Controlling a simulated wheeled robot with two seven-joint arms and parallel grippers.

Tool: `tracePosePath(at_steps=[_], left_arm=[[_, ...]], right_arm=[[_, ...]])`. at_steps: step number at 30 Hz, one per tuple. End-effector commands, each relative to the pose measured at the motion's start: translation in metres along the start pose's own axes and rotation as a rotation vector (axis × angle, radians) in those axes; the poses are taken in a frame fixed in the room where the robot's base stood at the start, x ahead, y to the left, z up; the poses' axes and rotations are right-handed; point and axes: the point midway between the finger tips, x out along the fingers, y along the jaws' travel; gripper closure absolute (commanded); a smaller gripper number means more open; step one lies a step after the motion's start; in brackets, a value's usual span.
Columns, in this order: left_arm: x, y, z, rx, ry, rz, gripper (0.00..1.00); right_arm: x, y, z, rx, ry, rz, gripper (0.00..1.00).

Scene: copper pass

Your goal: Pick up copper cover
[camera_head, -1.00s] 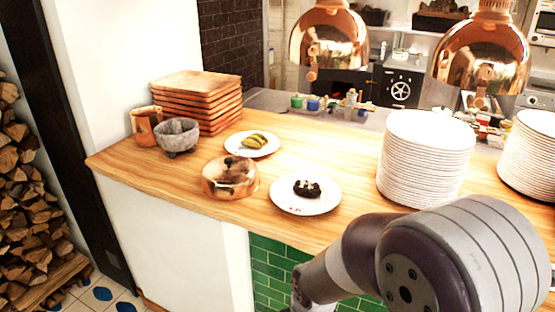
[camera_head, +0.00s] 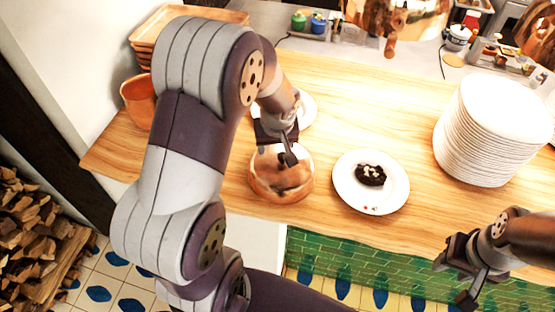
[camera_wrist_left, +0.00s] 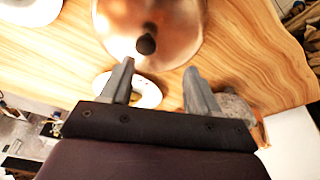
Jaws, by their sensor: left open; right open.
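The copper cover (camera_head: 292,192) is a round, shiny lid with a dark knob, sitting on the wooden counter left of the dessert plate. My left gripper (camera_head: 284,152) is over it, at the knob side, and hides part of its top. In the left wrist view the cover (camera_wrist_left: 180,40) and its dark knob (camera_wrist_left: 146,44) lie just beyond my open fingers (camera_wrist_left: 157,82). The knob is roughly in line with the gap, and nothing is held. My right gripper (camera_head: 454,280) is open and empty at lower right, off the counter's front edge.
A white plate (camera_head: 372,206) with a dark dessert (camera_head: 370,174) stands right of the cover. Another white plate (camera_head: 307,112) is partly hidden behind my left gripper. A tall plate stack (camera_head: 490,130) stands at right. The wooden counter (camera_head: 400,110) is clear between them.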

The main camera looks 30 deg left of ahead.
Motion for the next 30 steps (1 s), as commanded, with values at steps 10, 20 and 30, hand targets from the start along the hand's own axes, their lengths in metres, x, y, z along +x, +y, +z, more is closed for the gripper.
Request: tracePosePath(at_steps=[10,20,30], left_arm=[[0.051,0.004,0.004,0.002,0.000,0.000,0.39],[0.051,0.004,0.003,0.002,0.001,0.000,0.85],[0.050,0.004,0.003,0.003,0.002,0.001,1.00]], right_arm=[[-0.014,0.000,-0.002,0.001,0.000,0.000,0.57],[-0.014,0.000,-0.002,0.000,0.000,0.000,0.57],[-0.014,0.000,-0.002,0.001,0.000,0.000,0.57]])
